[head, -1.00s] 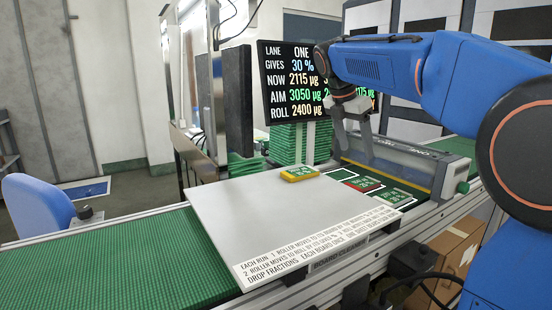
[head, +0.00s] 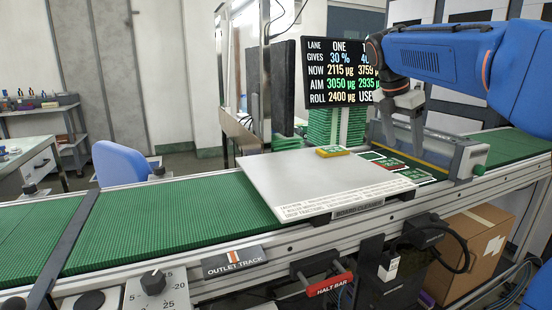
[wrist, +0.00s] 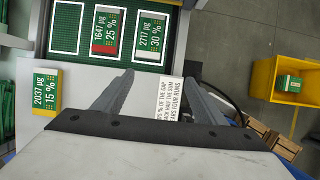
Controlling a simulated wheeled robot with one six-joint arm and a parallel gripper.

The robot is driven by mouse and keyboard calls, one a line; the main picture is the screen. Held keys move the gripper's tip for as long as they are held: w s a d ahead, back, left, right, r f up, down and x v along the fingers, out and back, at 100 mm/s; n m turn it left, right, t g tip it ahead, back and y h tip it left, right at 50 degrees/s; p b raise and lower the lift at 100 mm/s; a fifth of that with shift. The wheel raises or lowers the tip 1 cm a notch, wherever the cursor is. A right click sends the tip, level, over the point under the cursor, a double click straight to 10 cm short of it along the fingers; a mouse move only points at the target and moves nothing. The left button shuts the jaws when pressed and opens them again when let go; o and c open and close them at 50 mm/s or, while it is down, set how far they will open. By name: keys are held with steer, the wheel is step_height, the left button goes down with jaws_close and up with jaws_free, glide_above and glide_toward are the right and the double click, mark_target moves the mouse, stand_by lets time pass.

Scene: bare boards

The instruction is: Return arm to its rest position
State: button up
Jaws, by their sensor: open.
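My gripper (head: 408,108) is open and empty. In the head view it hangs above the board cleaner near its grey roller housing (head: 440,152). In the wrist view my gripper (wrist: 159,82) has its two fingers apart over the pale plate (wrist: 90,75), with nothing between them. A yellow-edged board (wrist: 45,92) marked 2037 µg, 15 % lies on the plate, left of the fingers; it also shows in the head view (head: 333,152). Beyond the fingertips, one frame (wrist: 66,27) is empty. The two beside it hold a 25 % board (wrist: 108,30) and a 30 % board (wrist: 150,35).
A lane screen (head: 342,72) and a green board stack (head: 336,126) stand behind the plate. The green conveyor (head: 170,225) runs left. A red halt bar (head: 330,285), a cardboard box (head: 470,240) and a blue chair (head: 120,160) are around. A yellow bin (wrist: 299,85) sits at right.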

steer(key=s+a+f+m+t+y, duration=0.1)
steer(key=s+a+f+m+y, duration=0.1)
steer(key=s+f+m, duration=0.9)
steer(key=s+a+f+m+t+y, duration=0.2)
steer(key=s+a+f+m, duration=0.1)
steer(key=s+f+m, duration=0.8)
steer(key=s+f, duration=0.5)
steer(key=s, duration=0.5)
steer(key=shift+s+a, duration=0.15)
steer(key=shift+a, duration=0.15)
